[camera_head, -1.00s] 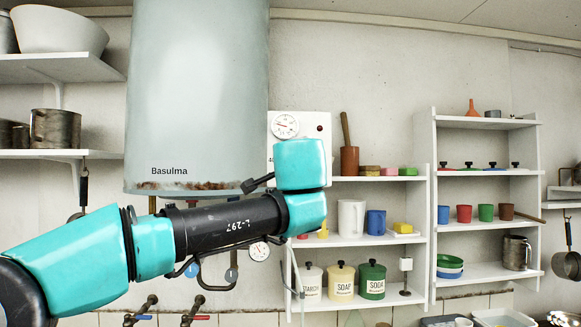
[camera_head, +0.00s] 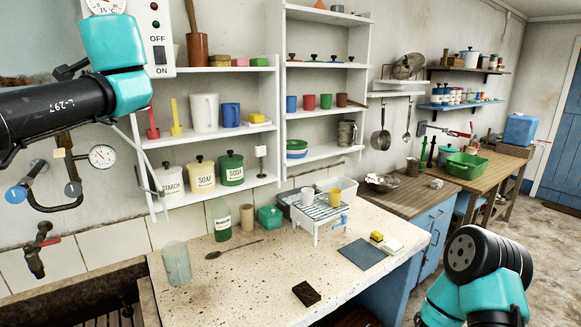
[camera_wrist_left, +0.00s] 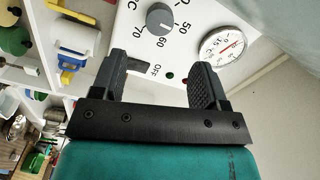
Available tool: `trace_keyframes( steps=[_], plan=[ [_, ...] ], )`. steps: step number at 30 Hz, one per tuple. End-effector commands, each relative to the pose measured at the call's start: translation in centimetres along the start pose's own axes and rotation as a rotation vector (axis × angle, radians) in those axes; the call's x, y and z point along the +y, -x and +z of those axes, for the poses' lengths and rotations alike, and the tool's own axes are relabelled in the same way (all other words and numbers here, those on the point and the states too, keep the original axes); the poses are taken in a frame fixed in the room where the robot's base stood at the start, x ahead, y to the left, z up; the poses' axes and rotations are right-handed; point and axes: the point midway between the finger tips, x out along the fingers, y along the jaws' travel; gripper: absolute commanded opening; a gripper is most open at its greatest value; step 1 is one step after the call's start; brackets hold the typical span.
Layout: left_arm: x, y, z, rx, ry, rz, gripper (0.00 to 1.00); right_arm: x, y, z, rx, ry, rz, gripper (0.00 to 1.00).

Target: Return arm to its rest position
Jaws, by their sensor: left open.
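My left arm comes in from the left in the head view, its teal wrist (camera_head: 113,48) raised in front of the white control panel (camera_head: 160,35). Its gripper is hidden behind the wrist there. In the left wrist view my left gripper (camera_wrist_left: 160,80) is open, with nothing between its two dark fingers. Beyond the fingers are the panel's grey knob (camera_wrist_left: 160,18) and round dial gauge (camera_wrist_left: 222,46). My right arm (camera_head: 480,275) is folded at the lower right of the head view; its gripper does not show.
White shelves (camera_head: 205,125) with mugs and canisters stand right of the left wrist. The counter's front middle is mostly clear.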

Motion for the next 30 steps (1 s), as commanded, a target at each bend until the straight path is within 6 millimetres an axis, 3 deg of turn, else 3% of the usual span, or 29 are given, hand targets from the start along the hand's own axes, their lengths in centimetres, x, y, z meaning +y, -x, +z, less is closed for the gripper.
trace_keyframes(
  steps=[9, 15, 30],
  plan=[
    [0.1, -5.0, 0.0, -0.002, 0.001, 0.000, 0.68, 0.0, 0.0, 0.0, 0.000, 0.000, 0.000, 0.43],
    [0.1, -7.1, 0.0, -0.001, 0.001, 0.000, 0.68, 0.0, 0.0, 0.0, 0.000, 0.000, 0.000, 0.43],
    [0.0, -7.8, 0.0, 0.000, 0.000, 0.001, 0.68, 0.0, 0.0, 0.0, 0.000, 0.000, 0.000, 0.43]
  ],
)
